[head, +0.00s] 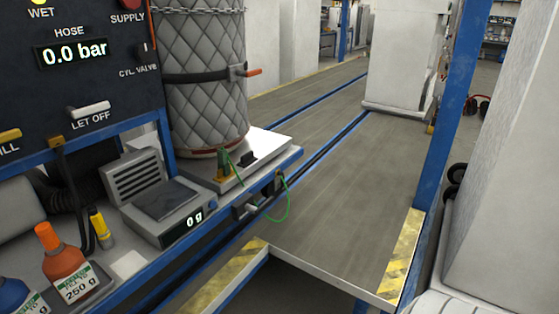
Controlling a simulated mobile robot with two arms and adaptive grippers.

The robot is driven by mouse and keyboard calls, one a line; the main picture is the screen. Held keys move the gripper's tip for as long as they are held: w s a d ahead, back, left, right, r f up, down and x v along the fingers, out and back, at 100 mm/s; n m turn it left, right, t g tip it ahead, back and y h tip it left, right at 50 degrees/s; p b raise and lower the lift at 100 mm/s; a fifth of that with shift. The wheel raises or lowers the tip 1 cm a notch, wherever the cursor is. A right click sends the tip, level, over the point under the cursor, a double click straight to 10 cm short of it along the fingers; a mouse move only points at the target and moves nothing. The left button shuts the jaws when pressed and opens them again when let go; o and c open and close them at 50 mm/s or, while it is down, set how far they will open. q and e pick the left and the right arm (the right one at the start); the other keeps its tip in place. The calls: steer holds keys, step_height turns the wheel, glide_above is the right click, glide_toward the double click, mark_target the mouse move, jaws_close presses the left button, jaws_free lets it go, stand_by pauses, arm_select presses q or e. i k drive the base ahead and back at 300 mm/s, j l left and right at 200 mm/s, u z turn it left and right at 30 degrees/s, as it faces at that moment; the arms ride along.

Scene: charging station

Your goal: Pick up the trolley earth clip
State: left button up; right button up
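A thin green cable (289,206) hangs in a loop at the front corner of the bench. One end meets a small green and brass-coloured fitting (223,165) at the foot of the quilted cylinder. The other end meets a small dark clip-like part (279,183) on the blue front rail. I cannot tell from this view which end is the trolley earth clip. The quilted grey cylinder (203,80) stands upright on a white plate (262,146), with a dark strap around it. Neither of my grippers is in view.
A scale (166,204) reading 0 g, an orange-capped bottle (66,262) and a yellow tube (99,228) stand at left. A dark control panel (75,60) reads 0.0 bar. A blue post (458,100) rises at right. The grey walkway (335,190) is clear.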

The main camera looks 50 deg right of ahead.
mark_target(222, 163)
steer(key=z, duration=1.05)
